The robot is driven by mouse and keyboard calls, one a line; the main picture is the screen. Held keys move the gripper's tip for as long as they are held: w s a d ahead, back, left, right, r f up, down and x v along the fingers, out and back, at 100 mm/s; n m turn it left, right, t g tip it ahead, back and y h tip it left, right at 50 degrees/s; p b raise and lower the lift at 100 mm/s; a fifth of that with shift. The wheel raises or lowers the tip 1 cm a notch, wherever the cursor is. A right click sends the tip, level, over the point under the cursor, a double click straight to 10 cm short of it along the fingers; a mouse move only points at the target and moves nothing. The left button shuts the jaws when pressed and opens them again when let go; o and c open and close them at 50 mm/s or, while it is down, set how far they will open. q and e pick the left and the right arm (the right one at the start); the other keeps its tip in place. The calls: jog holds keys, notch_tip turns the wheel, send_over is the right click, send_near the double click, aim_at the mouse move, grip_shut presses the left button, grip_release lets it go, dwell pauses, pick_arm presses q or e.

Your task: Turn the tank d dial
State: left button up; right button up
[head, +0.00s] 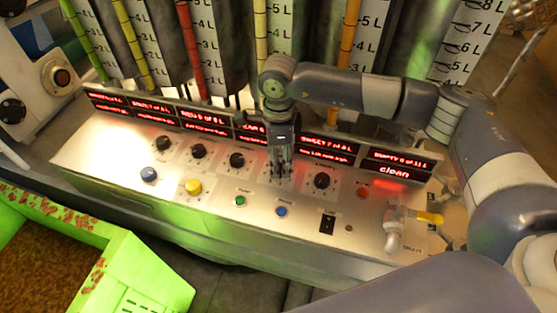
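A silver control panel (110,150) carries a row of black dials under red-lit displays. I see the first (162,144), second (198,151), third (237,160) and far-right (321,181) dials. The tank labels are too small to read, so I cannot confirm which is tank d. My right gripper (279,175) points down at the panel between the third and far-right dials, and hides the spot where another dial would sit in the row. Whether its fingers touch or enclose a dial is unclear. My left gripper is not in view.
A blue knob (148,174), yellow knob (193,187), green button (240,201), blue button (281,211) and black switch (327,223) sit in front of the dials. A tap with a yellow handle (430,218) stands at right. Level gauges (195,55) rise behind the displays.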

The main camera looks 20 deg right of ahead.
jog(key=shift+f, duration=1.4)
jog(key=c, duration=1.1)
jog(key=shift+f+n+b, duration=0.1)
jog(key=shift+n+b, duration=0.2)
jog(key=shift+b, duration=0.05)
jog(key=n+b, duration=0.5)
jog(key=b, duration=0.2)
jog(key=shift+w+f, duration=0.1)
jog(key=shift+f, duration=0.05)
jog(key=shift+r+n+b, duration=0.15)
jog(key=shift+n+b, duration=0.7)
jog(key=shift+r+n+b, duration=0.15)
jog(key=shift+n+b, duration=0.7)
